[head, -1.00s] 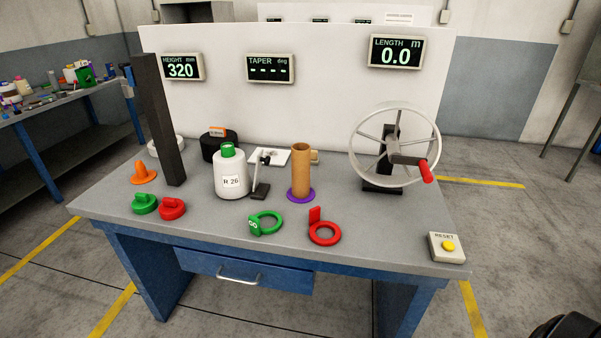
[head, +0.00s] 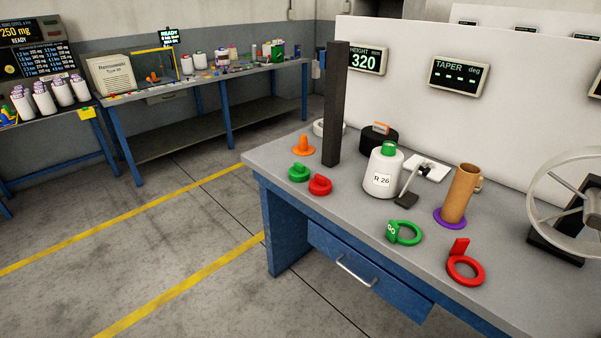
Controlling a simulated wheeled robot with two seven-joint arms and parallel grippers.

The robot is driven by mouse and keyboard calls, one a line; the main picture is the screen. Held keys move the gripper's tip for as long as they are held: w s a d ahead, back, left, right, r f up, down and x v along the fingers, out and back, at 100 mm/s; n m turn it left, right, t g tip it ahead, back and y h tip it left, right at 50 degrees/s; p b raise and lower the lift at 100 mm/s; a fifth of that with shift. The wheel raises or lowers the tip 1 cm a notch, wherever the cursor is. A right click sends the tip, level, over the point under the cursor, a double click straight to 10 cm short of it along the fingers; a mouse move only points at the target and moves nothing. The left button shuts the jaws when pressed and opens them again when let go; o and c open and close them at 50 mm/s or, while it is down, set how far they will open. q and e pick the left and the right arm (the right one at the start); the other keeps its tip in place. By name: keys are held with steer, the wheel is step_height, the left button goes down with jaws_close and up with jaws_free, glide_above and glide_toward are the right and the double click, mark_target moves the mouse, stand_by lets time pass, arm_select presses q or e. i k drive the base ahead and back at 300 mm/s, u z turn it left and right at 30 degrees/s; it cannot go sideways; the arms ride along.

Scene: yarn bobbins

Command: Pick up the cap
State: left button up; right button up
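A green cap (head: 299,173) and a red cap (head: 320,185) lie side by side near the front left edge of the workbench (head: 262,158). An orange cone-shaped piece (head: 303,145) stands just behind them. A white bobbin labelled R 26 (head: 381,175) stands upright to their right, with a green piece (head: 389,148) on its top. Which piece the task calls the cap, I cannot tell. Neither of my grippers shows in the head view.
A tall dark post (head: 335,105) stands right behind the caps. A green ring (head: 408,233), a red ring (head: 466,270) and a brown tube (head: 460,193) on a purple ring are to the right. Open floor (head: 190,240) lies left of the bench.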

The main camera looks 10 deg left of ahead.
mark_target(299, 173)
steer(key=k, duration=0.6)
steer(key=u, duration=0.35)
steer(key=i, duration=0.95)
steer(key=z, duration=0.55)
steer(key=i, duration=0.6)
steer(key=z, duration=0.5)
